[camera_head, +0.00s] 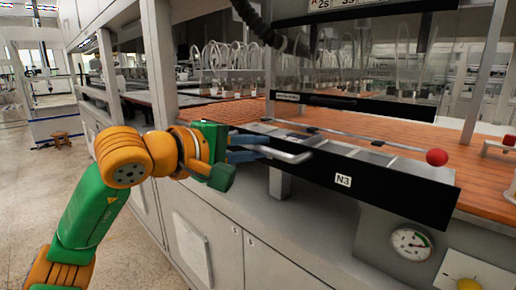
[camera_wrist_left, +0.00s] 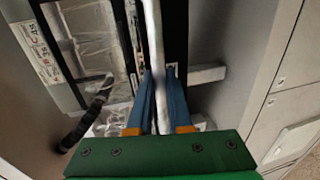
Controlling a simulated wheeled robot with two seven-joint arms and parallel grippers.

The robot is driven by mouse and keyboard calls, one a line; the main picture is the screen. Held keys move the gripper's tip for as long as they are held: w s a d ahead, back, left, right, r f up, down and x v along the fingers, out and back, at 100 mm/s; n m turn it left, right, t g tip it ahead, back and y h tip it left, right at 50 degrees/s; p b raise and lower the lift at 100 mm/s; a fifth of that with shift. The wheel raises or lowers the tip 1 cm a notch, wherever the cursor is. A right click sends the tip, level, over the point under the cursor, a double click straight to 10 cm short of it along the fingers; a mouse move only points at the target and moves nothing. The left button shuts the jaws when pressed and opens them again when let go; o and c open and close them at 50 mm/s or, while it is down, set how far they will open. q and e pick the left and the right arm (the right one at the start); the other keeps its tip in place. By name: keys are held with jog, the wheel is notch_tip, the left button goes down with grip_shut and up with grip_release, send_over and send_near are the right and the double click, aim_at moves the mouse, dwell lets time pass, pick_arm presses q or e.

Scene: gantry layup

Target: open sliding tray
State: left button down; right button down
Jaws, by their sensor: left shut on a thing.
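The sliding tray has a black front panel (camera_head: 395,191) labelled N3 and a grey body with shallow compartments (camera_head: 330,148) behind it. It sits part way out, its front standing beyond the cabinet's worktop edge. A silver bar handle (camera_head: 291,157) is on the left part of the front. My left gripper (camera_head: 262,148) has its blue fingers closed on the handle at its left end. In the left wrist view, the blue fingers (camera_wrist_left: 164,78) lie on both sides of the silver bar handle (camera_wrist_left: 155,38). My right gripper is not in view.
A red ball knob (camera_head: 437,158) ends a thin rod above the tray. A raised glass sash with a black lower rail (camera_head: 355,105) hangs above. A gauge (camera_head: 411,244) and a yellow knob (camera_head: 467,284) are below right. Open floor lies at left.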

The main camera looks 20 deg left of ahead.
pick_arm(q)
jog(key=shift+s+a+f, duration=0.1)
jog(key=shift+s+f, duration=0.05)
jog(key=shift+s, duration=0.15)
jog(key=c, duration=0.8)
grip_release()
jog(key=shift+s, duration=0.1)
jog(key=shift+c, duration=0.2)
jog(key=shift+a, duration=0.1)
jog(key=shift+s, duration=0.1)
jog(key=b+v, duration=0.1)
jog(key=v, duration=0.6)
